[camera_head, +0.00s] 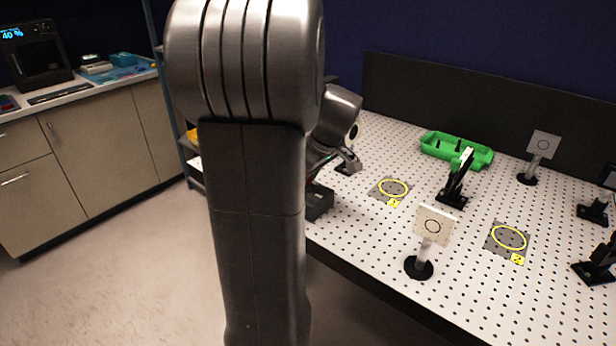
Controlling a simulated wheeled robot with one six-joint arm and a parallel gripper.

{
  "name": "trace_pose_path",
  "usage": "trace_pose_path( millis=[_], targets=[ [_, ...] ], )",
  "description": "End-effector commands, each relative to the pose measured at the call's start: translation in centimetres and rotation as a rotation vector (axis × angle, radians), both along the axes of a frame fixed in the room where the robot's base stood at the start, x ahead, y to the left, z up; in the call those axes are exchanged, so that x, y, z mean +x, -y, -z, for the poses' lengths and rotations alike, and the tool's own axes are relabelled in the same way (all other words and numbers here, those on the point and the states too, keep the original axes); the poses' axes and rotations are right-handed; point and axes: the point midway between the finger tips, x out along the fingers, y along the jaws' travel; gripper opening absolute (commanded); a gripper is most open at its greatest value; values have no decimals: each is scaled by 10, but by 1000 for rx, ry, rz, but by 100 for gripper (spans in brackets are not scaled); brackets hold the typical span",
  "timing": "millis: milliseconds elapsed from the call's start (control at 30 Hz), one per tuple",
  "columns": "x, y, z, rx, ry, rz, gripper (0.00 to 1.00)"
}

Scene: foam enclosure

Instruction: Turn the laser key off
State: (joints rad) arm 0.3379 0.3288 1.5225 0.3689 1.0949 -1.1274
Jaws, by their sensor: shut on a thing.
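A black box (318,203), which looks like the laser housing, sits at the near left edge of the perforated table, partly hidden behind my arm. The laser key cannot be made out, so whether it is turned on or off does not show. My gripper (350,164) is beyond the large arm link, low over the table's left part, above and to the right of the black box. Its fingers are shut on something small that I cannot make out.
The perforated table (370,240) carries a green tray (455,148), a white target card (434,225) on a post, another card (543,144) at the back, black mounts (455,183) and yellow-ringed plates (393,188). A dark panel (450,95) closes the back. Floor is clear at left.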

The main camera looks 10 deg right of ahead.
Motion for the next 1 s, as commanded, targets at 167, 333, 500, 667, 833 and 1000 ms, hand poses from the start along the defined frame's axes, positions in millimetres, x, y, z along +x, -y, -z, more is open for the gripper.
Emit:
trace_pose_path(
  millis=[167, 333, 500, 667, 833, 1000],
  targets=[
    [0, 1, 0, -1, 0, -23, 6],
    [0, 1, 0, -2, 0, -27, 6],
    [0, 1, 0, -2, 0, -27, 6],
    [0, 1, 0, -2, 0, -27, 51],
    [0, 0, 0, -2, 0, -27, 51],
    [-1, 1, -3, -1, 1, -26, 51]
  ],
)
